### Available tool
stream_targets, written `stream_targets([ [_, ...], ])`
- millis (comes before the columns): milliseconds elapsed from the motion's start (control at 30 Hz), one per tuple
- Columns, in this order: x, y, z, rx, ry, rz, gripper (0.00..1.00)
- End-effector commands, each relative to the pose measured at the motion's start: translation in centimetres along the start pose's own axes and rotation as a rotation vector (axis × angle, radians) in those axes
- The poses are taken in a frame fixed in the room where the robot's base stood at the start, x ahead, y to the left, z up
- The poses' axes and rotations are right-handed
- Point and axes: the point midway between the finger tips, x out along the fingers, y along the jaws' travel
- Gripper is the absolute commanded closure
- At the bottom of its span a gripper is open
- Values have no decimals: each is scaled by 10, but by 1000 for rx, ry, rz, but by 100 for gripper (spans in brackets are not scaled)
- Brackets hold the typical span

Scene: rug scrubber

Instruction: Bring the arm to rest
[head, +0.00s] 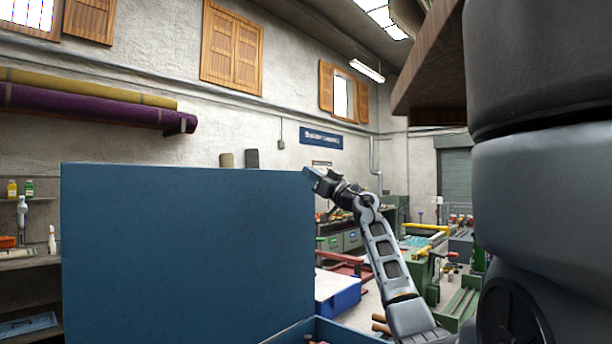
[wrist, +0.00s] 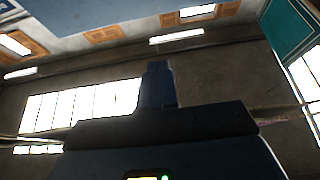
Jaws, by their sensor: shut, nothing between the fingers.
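My arm rises from the lower right of the head view, bent at its upper joint. My gripper (head: 314,178) points left at the upper right corner of a large blue panel (head: 185,245). I cannot tell whether it touches the panel or is only in line with it. In the wrist view my gripper's fingers (wrist: 158,72) are together, with nothing held between them. They stand out against a wall with bright windows.
A blue box edge (head: 330,330) lies low in front. A blue and white crate (head: 338,292) and green machinery (head: 460,302) stand behind my arm. Rolled rugs (head: 95,105) hang on the left wall above shelves. A wooden overhang (head: 432,75) is at upper right.

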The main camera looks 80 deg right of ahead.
Motion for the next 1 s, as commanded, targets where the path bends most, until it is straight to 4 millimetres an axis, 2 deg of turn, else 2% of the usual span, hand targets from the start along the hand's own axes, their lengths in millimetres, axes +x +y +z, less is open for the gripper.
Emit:
stream_targets([
  [300, -44, 1, -24, -4, 3, 3, 100],
  [500, -63, 1, -34, -3, 3, 2, 100],
  [1000, -67, 1, -36, -2, 2, 1, 100],
])
